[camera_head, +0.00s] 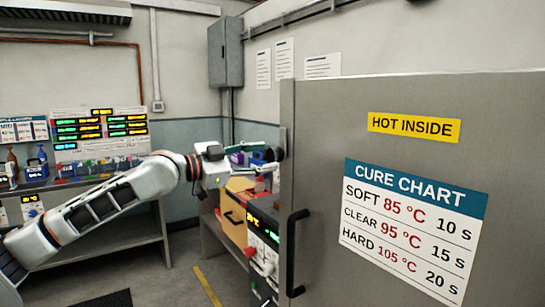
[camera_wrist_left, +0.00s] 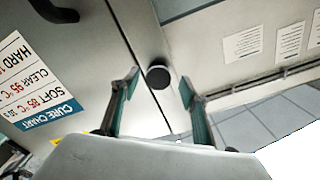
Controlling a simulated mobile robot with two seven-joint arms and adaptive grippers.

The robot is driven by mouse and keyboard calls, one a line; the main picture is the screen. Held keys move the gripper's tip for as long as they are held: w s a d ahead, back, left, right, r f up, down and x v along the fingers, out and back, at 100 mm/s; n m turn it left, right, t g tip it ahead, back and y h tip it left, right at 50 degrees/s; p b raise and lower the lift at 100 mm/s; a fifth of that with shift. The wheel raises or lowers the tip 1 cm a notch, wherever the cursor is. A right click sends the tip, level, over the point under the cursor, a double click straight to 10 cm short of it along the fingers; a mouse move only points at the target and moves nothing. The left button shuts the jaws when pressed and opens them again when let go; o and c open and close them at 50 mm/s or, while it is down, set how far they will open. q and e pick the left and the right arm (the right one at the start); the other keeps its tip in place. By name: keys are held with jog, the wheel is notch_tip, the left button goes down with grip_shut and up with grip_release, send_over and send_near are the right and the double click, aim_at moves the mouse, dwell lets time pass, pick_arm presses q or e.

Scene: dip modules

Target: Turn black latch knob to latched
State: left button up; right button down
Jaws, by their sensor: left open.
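The black latch knob (camera_head: 279,154) is at the left edge of the grey metal door (camera_head: 440,90), high up. It also shows in the left wrist view (camera_wrist_left: 158,77) as a dark round disc beside a seam in the metal. My left gripper (camera_head: 264,160) is at the knob, on its left side in the head view. In the wrist view, its two teal-padded fingers are open, one on each side of the knob, with visible gaps. I cannot tell how far the fingertips reach along the knob. My right gripper is not in view.
The door carries a black handle (camera_head: 296,253), a cure chart (camera_head: 410,230) and a yellow "HOT INSIDE" sign (camera_head: 414,127). Behind my left gripper stand a tan drawer box (camera_head: 235,215) and an instrument with a lit display (camera_head: 262,240). A workbench (camera_head: 120,180) is at the left.

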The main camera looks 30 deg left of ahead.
aim_at(270, 156)
pick_arm(q)
jog(key=shift+x, duration=1.85)
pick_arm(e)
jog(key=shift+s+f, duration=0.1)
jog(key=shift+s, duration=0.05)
pick_arm(q)
jog(key=shift+d, duration=0.1)
grip_shut()
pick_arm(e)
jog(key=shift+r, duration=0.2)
pick_arm(q)
jog(key=shift+p, duration=0.3)
